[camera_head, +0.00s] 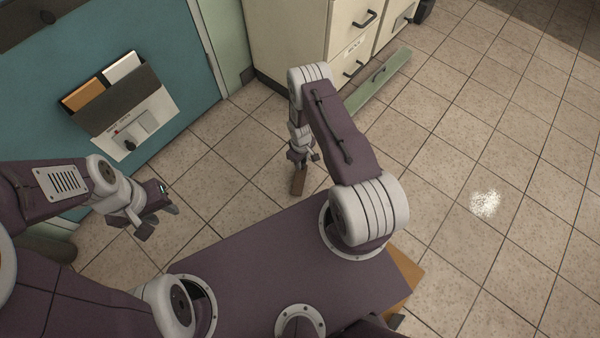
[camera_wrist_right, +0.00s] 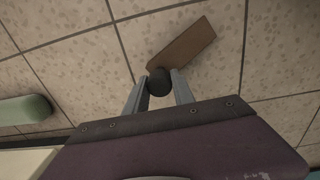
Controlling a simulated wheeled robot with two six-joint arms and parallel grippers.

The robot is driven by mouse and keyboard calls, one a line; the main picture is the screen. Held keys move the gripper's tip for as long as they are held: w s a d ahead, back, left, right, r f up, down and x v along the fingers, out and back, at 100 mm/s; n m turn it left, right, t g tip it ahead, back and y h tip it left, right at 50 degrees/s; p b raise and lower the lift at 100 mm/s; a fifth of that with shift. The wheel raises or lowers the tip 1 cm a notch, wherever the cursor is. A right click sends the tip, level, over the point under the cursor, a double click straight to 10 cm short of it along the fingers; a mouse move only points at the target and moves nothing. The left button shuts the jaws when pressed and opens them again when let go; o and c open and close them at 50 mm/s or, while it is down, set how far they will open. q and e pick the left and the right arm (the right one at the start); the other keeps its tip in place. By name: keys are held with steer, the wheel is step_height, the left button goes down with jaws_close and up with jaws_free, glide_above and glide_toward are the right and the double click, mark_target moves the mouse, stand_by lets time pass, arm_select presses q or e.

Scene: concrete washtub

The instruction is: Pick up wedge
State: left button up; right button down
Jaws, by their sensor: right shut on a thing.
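The wedge (camera_head: 299,181) is a brown, wood-like piece below my right gripper (camera_head: 303,160) in the head view. In the right wrist view, the wedge (camera_wrist_right: 184,48) appears as a flat brown block with a dark round knob-like part at its near end. The fingers of my right gripper (camera_wrist_right: 159,88) are shut on that dark part. I cannot tell whether the wedge touches the floor. My left gripper (camera_head: 159,219) is open and empty, far to the left of the wedge.
Cream cabinets (camera_head: 290,40) with dark handles stand at the back. A pale green bar-like piece (camera_head: 380,82) lies low in front of them. A teal door (camera_head: 180,60) with a dark holder (camera_head: 112,98) stands at the left.

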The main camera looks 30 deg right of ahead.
steer(key=shift+r+p, duration=1.7)
steer(key=shift+r, duration=0.5)
